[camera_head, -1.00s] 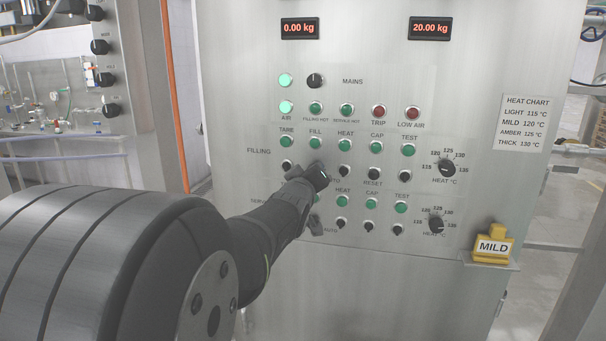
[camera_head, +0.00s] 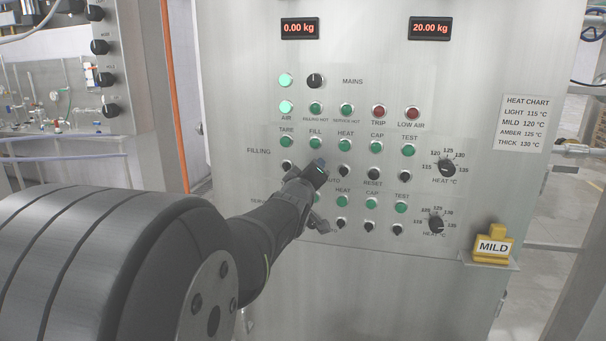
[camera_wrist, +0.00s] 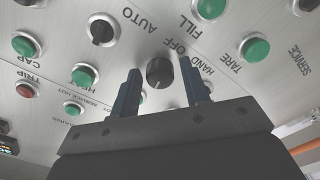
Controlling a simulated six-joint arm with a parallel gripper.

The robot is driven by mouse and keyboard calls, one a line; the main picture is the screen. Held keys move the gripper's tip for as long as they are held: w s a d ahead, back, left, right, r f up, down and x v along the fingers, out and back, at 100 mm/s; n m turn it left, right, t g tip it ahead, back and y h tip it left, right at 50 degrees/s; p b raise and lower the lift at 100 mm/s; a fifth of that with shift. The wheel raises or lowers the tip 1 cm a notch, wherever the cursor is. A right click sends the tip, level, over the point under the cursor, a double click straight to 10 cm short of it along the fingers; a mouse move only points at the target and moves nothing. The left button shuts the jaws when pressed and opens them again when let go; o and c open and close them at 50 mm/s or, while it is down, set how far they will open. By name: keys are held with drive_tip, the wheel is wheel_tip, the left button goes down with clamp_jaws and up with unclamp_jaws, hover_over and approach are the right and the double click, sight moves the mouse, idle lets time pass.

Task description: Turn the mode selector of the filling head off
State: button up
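In the wrist view, a black round selector knob (camera_wrist: 160,72) sits on the grey panel, with HAND, OFF and AUTO lettering around it. It lies in the FILLING row in the head view, hidden behind my gripper (camera_head: 318,170). My gripper's two blue-black fingers (camera_wrist: 160,92) stand on either side of the knob. They are open, with a visible gap on both sides. I cannot make out where the knob points. A lower selector (camera_head: 317,223) in the service row shows just below my gripper.
Green buttons surround the knob, including one marked TARE (camera_wrist: 253,48). A neighbouring black knob (camera_wrist: 103,30) sits close to the left in the wrist view. Heat dials (camera_head: 446,168) and a yellow MILD block (camera_head: 493,245) are to the right. An orange pipe (camera_head: 174,95) runs down the left.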

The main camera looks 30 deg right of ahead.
drive_tip(key=shift+o, duration=0.4)
drive_tip(key=v, duration=1.7)
drive_tip(key=shift+s, duration=0.2)
drive_tip(key=shift+a+r, duration=0.1)
drive_tip(key=shift+a, duration=0.05)
drive_tip(key=x, duration=1.6)
drive_tip(key=shift+w, duration=0.2)
drive_tip(key=shift+s, duration=0.1)
